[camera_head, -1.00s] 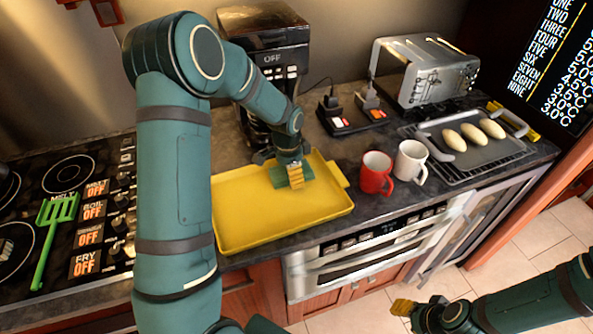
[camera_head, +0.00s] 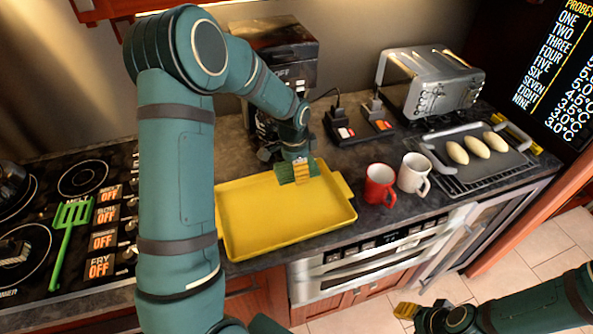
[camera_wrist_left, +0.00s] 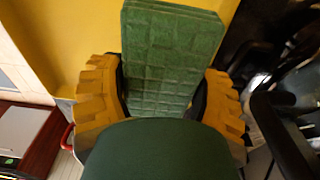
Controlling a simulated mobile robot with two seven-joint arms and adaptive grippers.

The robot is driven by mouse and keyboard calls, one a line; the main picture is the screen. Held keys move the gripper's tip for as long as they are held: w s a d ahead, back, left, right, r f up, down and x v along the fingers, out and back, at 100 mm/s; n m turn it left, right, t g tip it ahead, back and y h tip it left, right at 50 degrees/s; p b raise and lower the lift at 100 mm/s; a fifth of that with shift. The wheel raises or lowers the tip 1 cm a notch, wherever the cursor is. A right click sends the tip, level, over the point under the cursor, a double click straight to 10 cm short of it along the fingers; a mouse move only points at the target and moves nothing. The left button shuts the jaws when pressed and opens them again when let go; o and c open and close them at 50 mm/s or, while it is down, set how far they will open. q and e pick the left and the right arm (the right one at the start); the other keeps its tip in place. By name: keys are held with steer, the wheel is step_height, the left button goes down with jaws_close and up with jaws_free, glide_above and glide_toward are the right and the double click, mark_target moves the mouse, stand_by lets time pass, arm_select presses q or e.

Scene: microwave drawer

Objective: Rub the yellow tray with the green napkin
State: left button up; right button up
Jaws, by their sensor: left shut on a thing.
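The yellow tray (camera_head: 277,222) lies flat on the dark counter, its inside bare apart from what my left gripper holds at its far right part. My left gripper (camera_head: 299,173) is shut on the green napkin (camera_head: 284,174), which is folded. In the left wrist view the napkin (camera_wrist_left: 172,60) sits between the two yellow fingers, with the yellow tray (camera_wrist_left: 65,25) behind it. I cannot tell whether the napkin touches the tray. My right gripper (camera_head: 420,312) is at the lower right, away from the counter; its fingers are too small to judge.
A red mug (camera_head: 379,184) and a white mug (camera_head: 413,174) stand right of the tray. A coffee maker (camera_head: 275,70) stands behind it. A stove with a green spatula (camera_head: 68,235) is at the left. A toaster (camera_head: 430,85) and a tray of rolls (camera_head: 476,149) are at the right.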

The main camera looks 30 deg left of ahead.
arm_select(q)
steer(key=shift+r, duration=0.1)
steer(key=shift+r+p, duration=1)
steer(key=shift+r, duration=0.5)
